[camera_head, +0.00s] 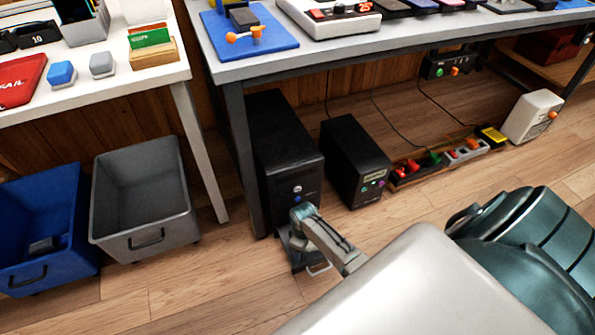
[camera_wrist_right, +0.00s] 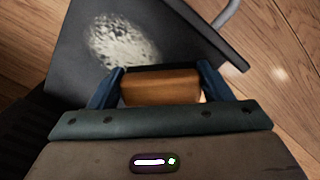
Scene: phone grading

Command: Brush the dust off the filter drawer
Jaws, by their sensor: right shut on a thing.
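The filter drawer (camera_head: 299,262) sticks out low at the front of a black computer tower (camera_head: 283,150) on the floor. In the right wrist view the dark drawer (camera_wrist_right: 190,22) carries a pale patch of dust (camera_wrist_right: 122,42) on its top, with a grey handle at its far edge. My right gripper (camera_head: 298,214) is over the drawer in the head view. In the wrist view my right gripper (camera_wrist_right: 160,84) is shut on a brush with a wooden block (camera_wrist_right: 160,88), beside the dust. The bristles are hidden, so contact cannot be told. My left gripper is not in view.
A second black box (camera_head: 354,160) stands right of the tower, with a power strip (camera_head: 435,160) and cables beyond. The grey workbench (camera_head: 277,62) is above. A grey bin (camera_head: 143,190) and blue bin (camera_head: 45,228) stand left. The wooden floor in front is clear.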

